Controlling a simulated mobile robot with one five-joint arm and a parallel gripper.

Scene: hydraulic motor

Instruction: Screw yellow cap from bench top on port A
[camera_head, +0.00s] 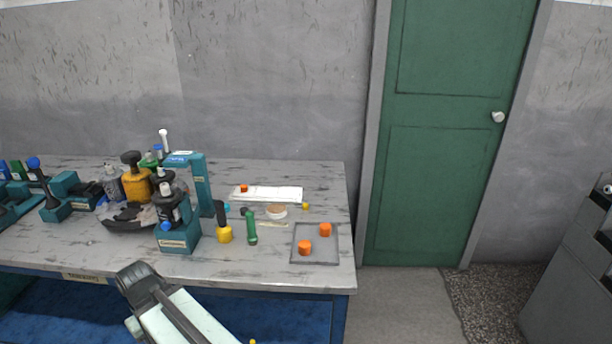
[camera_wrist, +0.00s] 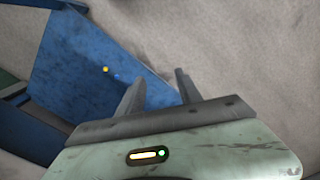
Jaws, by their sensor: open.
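A small yellow piece (camera_head: 306,206), which looks like the yellow cap, lies on the bench top (camera_head: 335,185) right of a round pale dish. A dark motor-like unit (camera_head: 168,205) sits in a teal stand (camera_head: 179,238) at the bench's middle; port A cannot be made out on it. My gripper (camera_wrist: 160,75) is open and empty in the wrist view, its two fingers apart over bare floor and a blue surface. In the head view only my arm shows, at the bench's front edge.
A grey tray (camera_head: 329,254) with orange pieces (camera_head: 305,247) lies front right. A yellow-handled tool (camera_head: 224,225) and a green tool (camera_head: 251,228) stand near the stand. Another yellow dot (camera_wrist: 106,69) shows on the blue surface (camera_wrist: 75,75).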

